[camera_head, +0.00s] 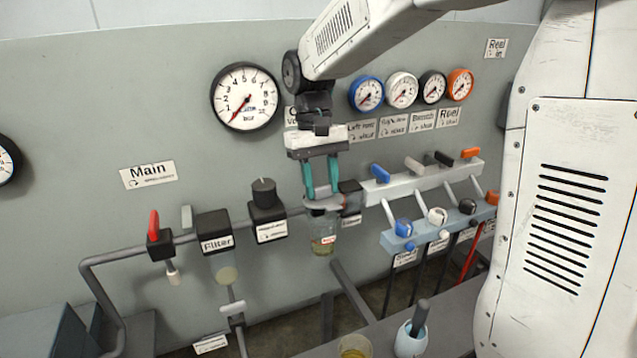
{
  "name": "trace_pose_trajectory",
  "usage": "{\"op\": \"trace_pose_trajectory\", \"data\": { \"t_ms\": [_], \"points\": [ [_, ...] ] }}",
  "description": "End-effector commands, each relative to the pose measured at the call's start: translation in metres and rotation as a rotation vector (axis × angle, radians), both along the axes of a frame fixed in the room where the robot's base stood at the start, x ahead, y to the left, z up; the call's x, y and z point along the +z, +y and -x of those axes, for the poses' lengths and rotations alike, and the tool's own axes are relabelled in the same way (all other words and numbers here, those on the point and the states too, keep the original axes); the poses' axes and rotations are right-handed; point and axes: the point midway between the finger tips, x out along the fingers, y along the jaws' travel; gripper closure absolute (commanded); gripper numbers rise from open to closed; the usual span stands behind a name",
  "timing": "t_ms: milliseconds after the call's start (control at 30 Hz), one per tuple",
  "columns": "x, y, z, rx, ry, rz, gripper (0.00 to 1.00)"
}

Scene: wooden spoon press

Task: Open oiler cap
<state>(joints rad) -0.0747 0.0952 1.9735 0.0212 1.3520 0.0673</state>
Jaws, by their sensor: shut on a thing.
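My gripper (322,190) points down in front of the panel, right of center in the head view. Its two teal fingers are closed around the top of the oiler, where the cap sits. The cap is mostly hidden between the fingers, so I cannot tell whether it has turned or lifted. The oiler's clear bowl (323,228) with yellowish liquid and a red label hangs right below the fingers, on the pipe line.
A black regulator knob (264,190) and the filter block (214,232) stand on the pipe to the left. A valve manifold (420,185) with colored levers is close on the right. A cup (411,338) and a yellowish container (354,347) stand on the front surface.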

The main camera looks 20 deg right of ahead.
Motion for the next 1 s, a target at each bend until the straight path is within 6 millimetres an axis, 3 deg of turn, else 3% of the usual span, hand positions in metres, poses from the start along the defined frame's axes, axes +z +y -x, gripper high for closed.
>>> {"op": "trace_pose_trajectory", "data": {
  "t_ms": [133, 167, 233, 567, 1000],
  "points": [
    [0.0, 0.0, -0.001, 0.0, -0.004, -0.001, 1.0],
    [0.001, 0.0, -0.001, 0.0, -0.004, -0.001, 0.61],
    [0.001, 0.0, -0.001, 0.0, -0.004, -0.001, 0.42],
    [0.003, 0.0, -0.001, 0.0, -0.003, 0.0, 0.42],
    [0.065, 0.0, -0.02, 0.0, -0.006, -0.001, 0.42]
  ]
}}
